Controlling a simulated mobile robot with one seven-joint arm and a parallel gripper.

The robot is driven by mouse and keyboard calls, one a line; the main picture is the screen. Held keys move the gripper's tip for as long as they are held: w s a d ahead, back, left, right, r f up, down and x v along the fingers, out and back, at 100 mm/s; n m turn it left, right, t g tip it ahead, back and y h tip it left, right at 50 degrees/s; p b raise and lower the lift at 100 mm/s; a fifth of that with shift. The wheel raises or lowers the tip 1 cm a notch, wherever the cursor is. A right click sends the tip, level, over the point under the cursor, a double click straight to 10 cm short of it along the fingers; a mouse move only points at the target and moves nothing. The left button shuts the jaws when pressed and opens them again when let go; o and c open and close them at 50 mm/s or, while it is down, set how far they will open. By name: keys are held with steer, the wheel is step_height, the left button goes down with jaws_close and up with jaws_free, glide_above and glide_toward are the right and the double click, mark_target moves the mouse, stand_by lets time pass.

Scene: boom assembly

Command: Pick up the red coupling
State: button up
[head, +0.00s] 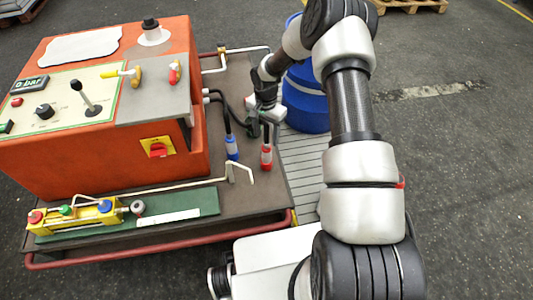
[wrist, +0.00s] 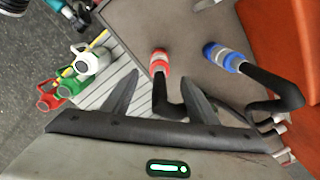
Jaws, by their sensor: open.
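The red coupling (head: 266,158) stands on the dark deck of the cart, at the end of a black hose, with a pale band around it. In the wrist view the red coupling (wrist: 160,65) shows just beyond and between the fingertips. My gripper (wrist: 160,78) is open, with its two dark fingers spread to either side of the hose. In the head view my gripper (head: 258,125) is above the red coupling and partly hidden by my wrist. I cannot tell how far above the coupling the fingertips are.
A blue coupling (head: 232,147) on its own hose stands close left of the red one; it is on the right in the wrist view (wrist: 222,57). The orange console (head: 60,165) is to the left. A blue drum (head: 305,100) and slatted platform (head: 305,170) are to the right.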

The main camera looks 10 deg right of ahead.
mark_target(266, 142)
steer(key=shift+d+f+b, duration=0.1)
steer(key=shift+f+b, duration=0.75)
steer(key=shift+f, duration=1.9)
steer(key=shift+w+r, duration=0.1)
jaws_close()
